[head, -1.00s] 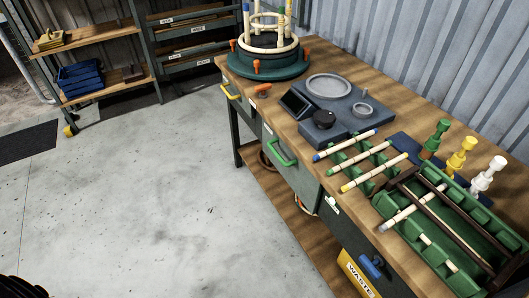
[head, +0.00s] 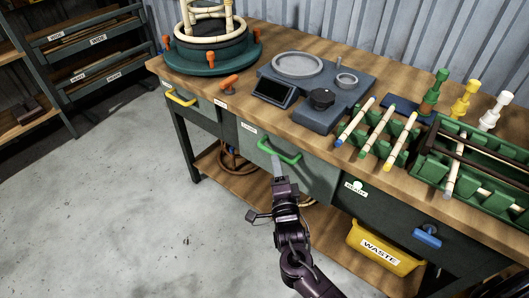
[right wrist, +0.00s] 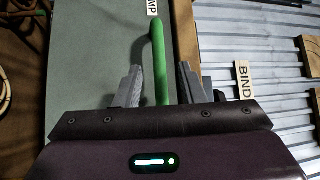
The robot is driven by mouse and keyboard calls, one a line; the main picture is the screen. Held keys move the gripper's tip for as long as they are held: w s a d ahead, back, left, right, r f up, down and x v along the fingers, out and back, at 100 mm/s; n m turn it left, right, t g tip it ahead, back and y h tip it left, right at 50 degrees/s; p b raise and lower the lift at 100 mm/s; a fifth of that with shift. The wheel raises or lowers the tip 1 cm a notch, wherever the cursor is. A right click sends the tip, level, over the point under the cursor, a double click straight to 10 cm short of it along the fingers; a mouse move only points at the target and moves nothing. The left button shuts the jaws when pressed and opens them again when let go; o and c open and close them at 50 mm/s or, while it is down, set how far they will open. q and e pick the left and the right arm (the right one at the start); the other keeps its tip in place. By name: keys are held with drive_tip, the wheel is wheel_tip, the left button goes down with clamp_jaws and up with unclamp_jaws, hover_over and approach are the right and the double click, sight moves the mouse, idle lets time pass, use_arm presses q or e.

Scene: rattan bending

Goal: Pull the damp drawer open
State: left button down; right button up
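The damp drawer is the grey-green front (head: 312,181) in the workbench, with a green bar handle (head: 284,154); it looks shut. My right gripper (head: 277,166) reaches up to the handle from below in the head view. In the right wrist view the drawer front (right wrist: 95,65) fills the left part, with a label ending in "MP" (right wrist: 153,7). There the green handle (right wrist: 160,60) runs between the two spread fingers of my right gripper (right wrist: 159,80), with gaps on both sides. My left gripper is in neither view.
A drawer with a yellow handle (head: 180,98) is to the left, and one with a blue handle (head: 427,236) to the right. A yellow waste bin (head: 385,248) stands below the bench. The floor in front (head: 120,210) is clear.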

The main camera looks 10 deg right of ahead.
sight(274, 151)
drive_tip(key=w, duration=0.5)
drive_tip(key=shift+w+d+r, duration=0.25)
drive_tip(key=shift+d+r, duration=0.05)
clamp_jaws()
